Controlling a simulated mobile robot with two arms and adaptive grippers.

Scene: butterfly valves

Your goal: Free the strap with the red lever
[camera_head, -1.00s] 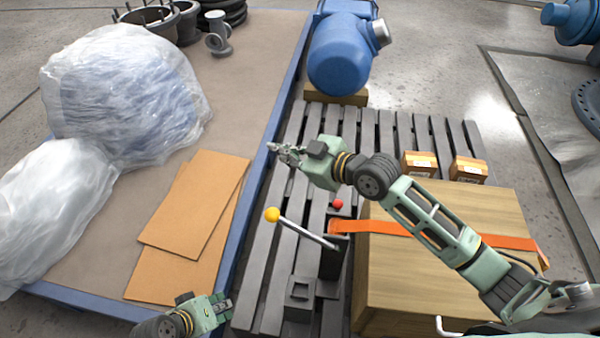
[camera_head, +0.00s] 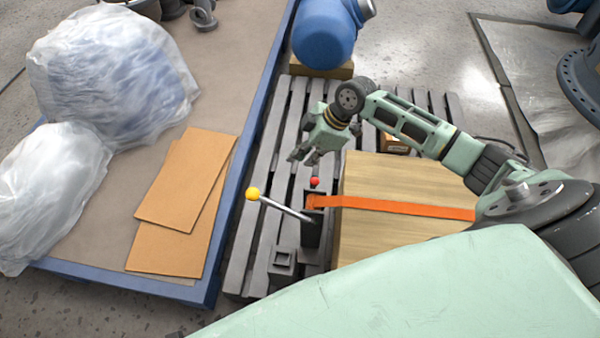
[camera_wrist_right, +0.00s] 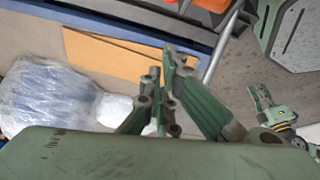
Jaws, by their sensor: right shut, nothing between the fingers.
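The red knob (camera_head: 314,181) of the red lever shows at the top of a dark upright post. The orange strap (camera_head: 400,207) runs from the post across the top of a wooden crate (camera_head: 385,240). A yellow-knobbed lever (camera_head: 280,207) slants left from the post. My right gripper (camera_head: 303,156) is shut and empty, a little above and behind the red knob in the head view. Its fingers (camera_wrist_right: 165,90) also show in the right wrist view, where a grey rod (camera_wrist_right: 222,48) and a bit of orange appear beyond. My left gripper (camera_wrist_right: 261,98) shows small in that view; its jaw state is unclear.
A grey slatted pallet (camera_head: 257,190) lies under the crate and post. A blue-edged platform (camera_head: 215,215) at the left bears brown boards (camera_head: 185,180) and plastic-wrapped bundles (camera_head: 110,75). A blue valve body (camera_head: 325,35) and a small carton (camera_head: 393,145) stand behind.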

